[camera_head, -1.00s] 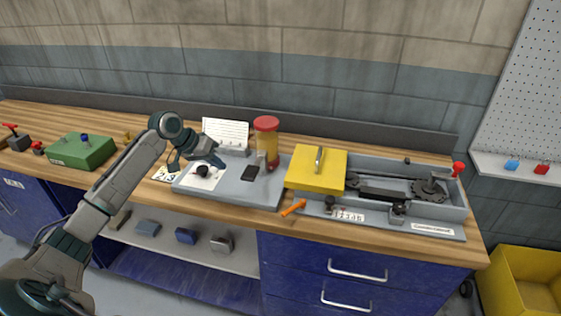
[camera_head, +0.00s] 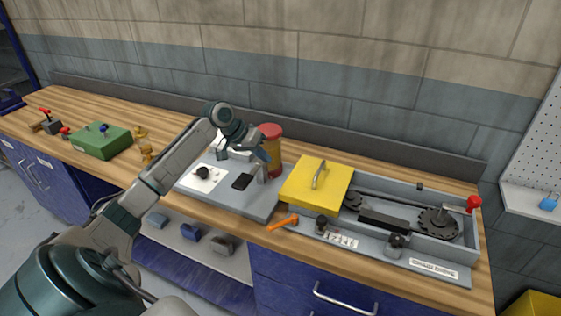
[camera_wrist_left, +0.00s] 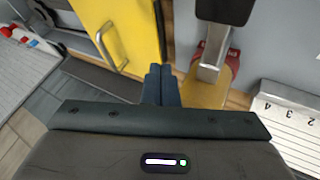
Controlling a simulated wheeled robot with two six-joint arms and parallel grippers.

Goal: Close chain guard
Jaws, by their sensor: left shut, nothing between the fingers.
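The chain guard is a yellow lid with a metal handle (camera_head: 317,186). It sits over the left end of a grey housing (camera_head: 466,257), and the right part lies uncovered with a chain, a dark block and a sprocket (camera_head: 438,222) in sight. The lid also shows at the upper left of the left wrist view (camera_wrist_left: 128,30). My left gripper (camera_head: 266,158) is left of the lid, above the grey plate and in front of the red-capped jar. In the left wrist view its fingers (camera_wrist_left: 161,85) are together and empty, apart from the lid. My right gripper is not in view.
A red-capped jar (camera_head: 272,150) stands behind the grey plate (camera_head: 228,203), which carries a black switch part (camera_head: 242,181). An orange tool (camera_head: 283,223) lies in front of the lid. A green box (camera_head: 101,140) stands at the left. A red knob (camera_head: 473,204) tops the housing's right end.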

